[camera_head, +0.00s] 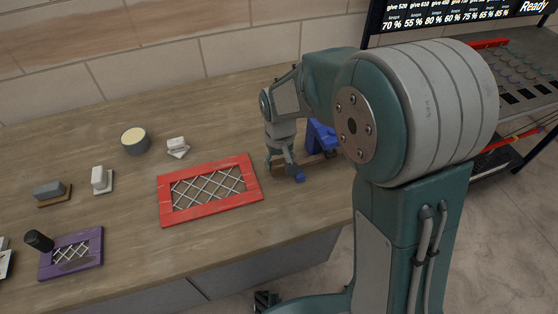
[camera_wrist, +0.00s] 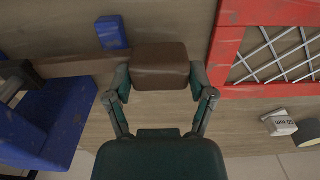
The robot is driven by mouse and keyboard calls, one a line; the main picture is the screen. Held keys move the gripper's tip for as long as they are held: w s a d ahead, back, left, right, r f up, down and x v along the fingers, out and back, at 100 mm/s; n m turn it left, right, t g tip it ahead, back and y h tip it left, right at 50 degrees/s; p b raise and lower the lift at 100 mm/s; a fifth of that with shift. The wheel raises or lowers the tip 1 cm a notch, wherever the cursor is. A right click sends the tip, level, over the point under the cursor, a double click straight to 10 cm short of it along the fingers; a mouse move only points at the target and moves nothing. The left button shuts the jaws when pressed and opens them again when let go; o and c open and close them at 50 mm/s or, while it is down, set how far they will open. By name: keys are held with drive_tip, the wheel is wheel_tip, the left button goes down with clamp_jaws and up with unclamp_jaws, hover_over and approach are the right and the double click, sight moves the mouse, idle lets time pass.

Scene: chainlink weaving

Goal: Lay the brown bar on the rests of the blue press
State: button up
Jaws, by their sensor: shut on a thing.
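The brown bar (camera_head: 314,160) is at the right part of the table, beside the blue press (camera_head: 321,137). My gripper (camera_head: 284,167) points down and is shut on the bar near its left end. In the wrist view my gripper (camera_wrist: 160,78) has its fingers on both sides of a dark brown block of the bar (camera_wrist: 160,60). A brown strip runs left from there between the press's large blue body (camera_wrist: 45,125) and a small blue block (camera_wrist: 111,32). I cannot tell whether the bar touches the rests. My arm hides part of the press.
A red frame with wire mesh (camera_head: 165,200) lies just left of my gripper. The table's front edge is close below the press.

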drive_tip(key=shift+f, duration=0.5)
idle(0.4)
drive_tip(key=o, duration=1.2)
drive_tip(key=shift+o, duration=0.2)
wheel_tip(320, 180, up, 12)
drive_tip(key=s+d+r+m+t, duration=0.1)
drive_tip(key=s+d+r+t, duration=0.1)
drive_tip(key=s+d, duration=0.4)
drive_tip(key=s+d+r+m+t, duration=0.2)
drive_tip(key=s+d, duration=0.4)
drive_tip(key=s, duration=0.7)
wheel_tip(320, 180, up, 3)
drive_tip(key=shift+d+f+t, duration=0.15)
drive_tip(key=shift+d+t, duration=0.15)
drive_tip(key=shift+t, duration=0.5)
